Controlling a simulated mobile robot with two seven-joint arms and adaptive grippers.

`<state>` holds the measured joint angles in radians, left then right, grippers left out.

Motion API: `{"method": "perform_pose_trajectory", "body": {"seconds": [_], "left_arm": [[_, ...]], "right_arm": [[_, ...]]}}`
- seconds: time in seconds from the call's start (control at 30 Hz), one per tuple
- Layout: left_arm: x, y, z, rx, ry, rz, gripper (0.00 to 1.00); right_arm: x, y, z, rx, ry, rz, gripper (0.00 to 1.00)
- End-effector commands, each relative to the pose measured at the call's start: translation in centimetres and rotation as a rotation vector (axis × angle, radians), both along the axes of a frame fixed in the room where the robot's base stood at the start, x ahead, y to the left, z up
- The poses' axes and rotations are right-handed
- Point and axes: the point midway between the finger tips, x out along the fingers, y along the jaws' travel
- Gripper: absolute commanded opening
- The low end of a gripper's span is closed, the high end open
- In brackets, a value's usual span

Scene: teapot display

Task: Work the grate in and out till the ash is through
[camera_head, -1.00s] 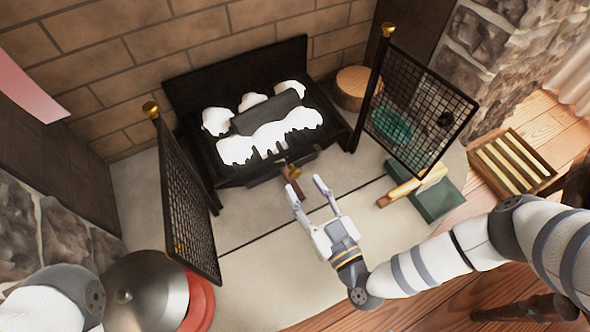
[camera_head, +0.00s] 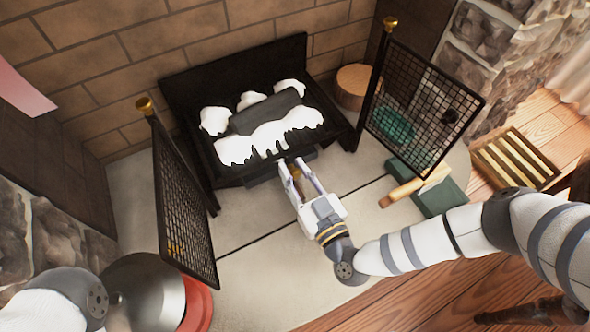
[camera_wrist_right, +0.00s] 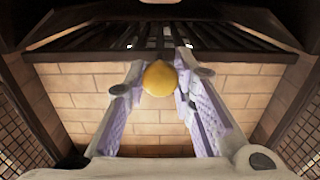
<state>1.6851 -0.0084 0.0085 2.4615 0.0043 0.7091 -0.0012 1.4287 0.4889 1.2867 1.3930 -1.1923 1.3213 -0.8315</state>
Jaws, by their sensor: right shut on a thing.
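The black grate (camera_head: 232,172) stands against the brick wall with white ash (camera_head: 270,136) heaped on it. Ash hangs over its front edge in ragged drips. A dark block (camera_head: 265,112) lies among the ash. My right gripper (camera_head: 291,172) is at the front of the grate, shut on the grate's handle, whose wood and brass show between the fingers (camera_head: 297,186). In the right wrist view the handle's round brass knob (camera_wrist_right: 160,78) sits between the two fingers, below the dark grate bars (camera_wrist_right: 225,42). My left gripper is out of view; only part of that arm shows at lower left.
Mesh screens stand at left (camera_head: 185,205) and right (camera_head: 420,110) of the hearth. A grey dome-shaped vessel (camera_head: 145,290) rests on a red base at lower left. A wood-handled green item (camera_head: 440,195) and a crate (camera_head: 512,157) lie at right. The hearth floor (camera_head: 260,265) is clear.

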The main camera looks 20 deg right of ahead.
Motion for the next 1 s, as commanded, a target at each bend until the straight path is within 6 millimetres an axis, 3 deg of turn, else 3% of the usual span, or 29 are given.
{"method": "perform_pose_trajectory", "body": {"seconds": [0.23,0.63,0.67,0.73,1.0], "left_arm": [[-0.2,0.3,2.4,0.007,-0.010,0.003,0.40],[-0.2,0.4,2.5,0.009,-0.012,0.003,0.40],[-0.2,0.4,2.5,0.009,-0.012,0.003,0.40],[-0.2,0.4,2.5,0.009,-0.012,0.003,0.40],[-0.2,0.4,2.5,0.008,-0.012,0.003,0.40]], "right_arm": [[-3.7,-0.4,-0.1,-0.003,0.016,0.007,0.00],[-4.5,-0.8,-0.2,-0.003,0.008,0.006,0.00],[-4.5,-0.8,-0.2,-0.003,0.008,0.006,0.30],[-4.5,-0.8,-0.2,-0.003,0.008,0.005,0.43],[-4.3,-0.8,-0.1,-0.003,0.004,0.004,0.43]]}}
